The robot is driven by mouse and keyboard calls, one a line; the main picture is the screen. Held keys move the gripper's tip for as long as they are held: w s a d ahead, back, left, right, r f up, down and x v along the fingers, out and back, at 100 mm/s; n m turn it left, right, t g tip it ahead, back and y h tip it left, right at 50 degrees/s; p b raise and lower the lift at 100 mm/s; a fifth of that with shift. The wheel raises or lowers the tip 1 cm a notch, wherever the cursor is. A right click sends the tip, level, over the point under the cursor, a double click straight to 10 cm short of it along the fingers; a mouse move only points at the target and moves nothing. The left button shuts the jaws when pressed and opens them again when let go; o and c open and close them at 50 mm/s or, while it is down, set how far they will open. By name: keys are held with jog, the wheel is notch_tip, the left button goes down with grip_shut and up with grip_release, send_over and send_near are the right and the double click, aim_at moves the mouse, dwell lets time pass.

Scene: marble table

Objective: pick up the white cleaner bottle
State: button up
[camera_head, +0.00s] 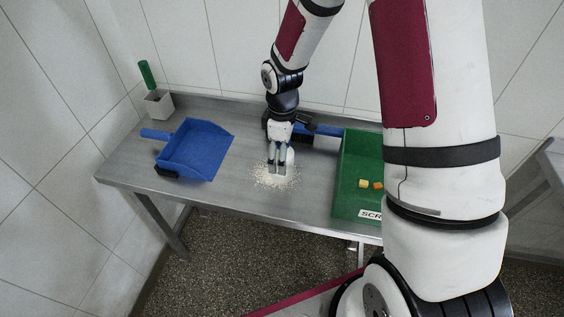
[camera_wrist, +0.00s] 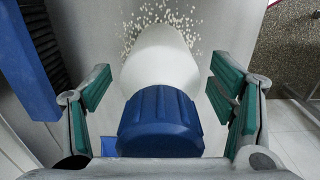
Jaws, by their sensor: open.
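The white cleaner bottle (camera_wrist: 160,57) with a ribbed blue cap (camera_wrist: 160,118) fills the middle of the wrist view. My gripper (camera_wrist: 160,95) is open, with one green-padded finger on each side of the bottle. A gap shows between the pads and the bottle, so they look apart from it. In the head view my gripper (camera_head: 279,168) points down at the middle of the table. A white part of the bottle (camera_head: 290,157) shows beside the fingers there; the rest of it is hidden behind them.
White granules (camera_head: 266,181) lie scattered around the bottle on the grey table (camera_head: 235,190). A blue dustpan (camera_head: 196,150) lies to the left, and a grey pot (camera_head: 158,103) with a green-handled tool stands behind it. A green bin (camera_head: 350,185) with small blocks is at right. A blue-handled brush (camera_head: 318,130) lies behind.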

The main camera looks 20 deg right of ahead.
jog(key=c, duration=1.5)
jog(key=shift+c, duration=0.3)
jog(key=shift+r, duration=0.15)
